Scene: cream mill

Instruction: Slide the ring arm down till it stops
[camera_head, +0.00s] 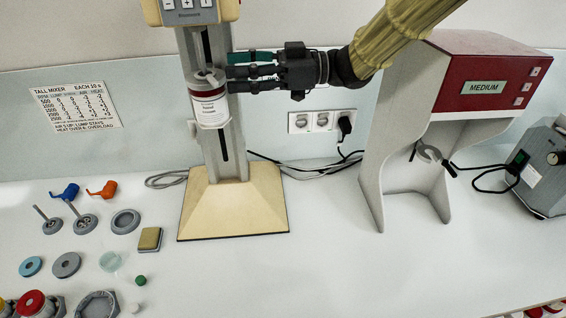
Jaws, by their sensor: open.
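The tall mixer's column (219,138) stands upright on a cream base, with a dark vertical slot down its front. A grey ring-shaped part (208,77), which looks like the ring arm, sits high on the column. A white labelled jar (209,108) with a dark red band is just below it; how the two join is unclear. My gripper (232,72) reaches in from the right at the ring part's height. Its dark and teal fingers are spread, with tips close to the ring part's right side. Whether they touch it cannot be told.
The mixer head (190,8) with buttons is above. The cream base (233,205) stands below. Discs, orange and blue parts and a sponge (150,239) lie left. The front middle counter is clear.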

